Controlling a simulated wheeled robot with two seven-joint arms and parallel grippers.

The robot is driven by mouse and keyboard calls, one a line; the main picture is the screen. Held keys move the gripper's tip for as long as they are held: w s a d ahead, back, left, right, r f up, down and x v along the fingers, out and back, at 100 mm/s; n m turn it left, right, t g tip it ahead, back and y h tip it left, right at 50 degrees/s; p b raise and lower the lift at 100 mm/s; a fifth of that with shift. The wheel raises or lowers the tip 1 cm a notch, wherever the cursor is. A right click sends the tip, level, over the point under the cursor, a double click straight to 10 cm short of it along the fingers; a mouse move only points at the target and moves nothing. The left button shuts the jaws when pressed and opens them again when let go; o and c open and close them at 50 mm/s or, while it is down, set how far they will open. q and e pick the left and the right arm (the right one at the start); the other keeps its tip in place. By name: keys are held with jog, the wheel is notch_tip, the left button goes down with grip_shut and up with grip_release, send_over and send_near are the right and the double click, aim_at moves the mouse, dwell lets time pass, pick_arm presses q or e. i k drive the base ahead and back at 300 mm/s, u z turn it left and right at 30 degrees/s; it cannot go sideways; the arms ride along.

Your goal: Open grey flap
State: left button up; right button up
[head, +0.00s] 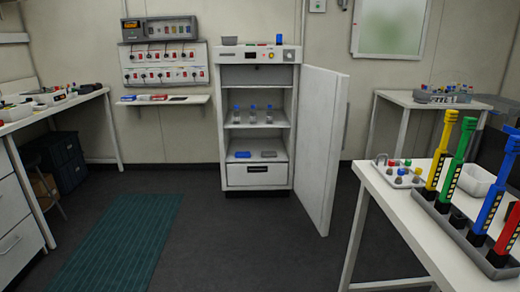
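A white upright cabinet (225,150) stands against the back wall in the head view. Its tall white door (323,150) is swung wide open to the right. A dark grey panel (250,75) spans the top of the cabinet's opening, under the control strip; it looks like the grey flap and appears closed. Below it, a shelf holds several blue-capped bottles (253,117). A blue item (242,155) and a grey item (268,154) lie lower, above a drawer front with a dark handle slot. Neither of my grippers shows.
A white table (400,225) at the right front carries a tray of tall coloured tools (465,190). A bench (60,108) runs along the left. A green mat (115,240) lies on the floor. The floor before the cabinet is clear.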

aim_at(232, 74)
jog(key=i, duration=4.35)
jog(key=u, duration=0.2)
